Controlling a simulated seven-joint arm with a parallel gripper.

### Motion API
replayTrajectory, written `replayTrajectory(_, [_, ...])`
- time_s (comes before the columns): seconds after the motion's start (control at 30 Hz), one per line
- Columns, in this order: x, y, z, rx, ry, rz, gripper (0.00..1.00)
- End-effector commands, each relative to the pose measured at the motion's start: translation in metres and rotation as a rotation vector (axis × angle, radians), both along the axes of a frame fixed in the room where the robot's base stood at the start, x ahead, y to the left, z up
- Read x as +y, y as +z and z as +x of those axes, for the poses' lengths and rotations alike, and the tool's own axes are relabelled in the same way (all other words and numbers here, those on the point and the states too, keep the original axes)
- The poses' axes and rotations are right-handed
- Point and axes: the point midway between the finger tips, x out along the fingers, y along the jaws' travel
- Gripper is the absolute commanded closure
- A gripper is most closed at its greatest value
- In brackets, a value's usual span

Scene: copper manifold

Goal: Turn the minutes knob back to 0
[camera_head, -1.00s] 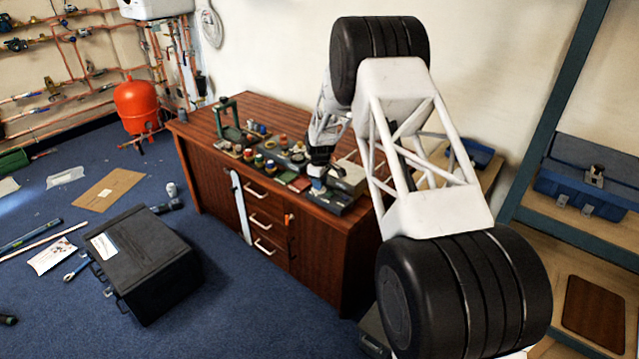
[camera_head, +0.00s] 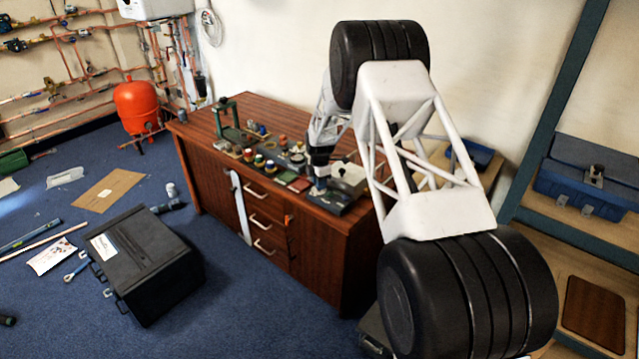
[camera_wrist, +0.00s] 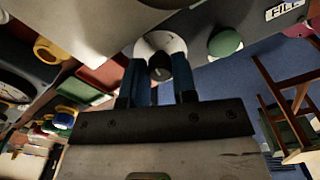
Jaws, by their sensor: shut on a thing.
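The minutes knob (camera_wrist: 159,66) appears in the wrist view as a dark centre on a pale round dial (camera_wrist: 160,43). My gripper (camera_wrist: 157,72) has its two blue fingers on either side of the dark knob and is shut on it. The fingers partly cover the dial, and I cannot read its marks or pointer. In the head view my gripper (camera_head: 318,186) is low at the dark control box (camera_head: 336,203) on the right end of the wooden cabinet. The knob itself is too small to tell there.
A green button (camera_wrist: 224,43) sits close to the right of the dial, and a label reading FILL (camera_wrist: 284,9) is farther right. Several small fittings and coloured parts crowd the cabinet top (camera_head: 262,108) left of my gripper. A black case (camera_head: 150,265) stands on the blue floor.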

Motion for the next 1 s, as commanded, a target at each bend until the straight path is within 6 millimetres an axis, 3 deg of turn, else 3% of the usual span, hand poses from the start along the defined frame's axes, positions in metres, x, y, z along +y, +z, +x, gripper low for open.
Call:
replayTrajectory(0.4, [0.0002,0.0005,0.0006,0.000,0.219,0.000,0.98])
replayTrajectory(0.9, [0.0003,0.0004,0.0005,0.000,0.244,0.000,0.98])
replayTrajectory(0.93, [0.0003,0.0004,0.0005,0.000,0.244,0.000,0.71])
replayTrajectory(1.0, [0.0003,0.0004,0.0005,0.000,0.244,0.000,0.60])
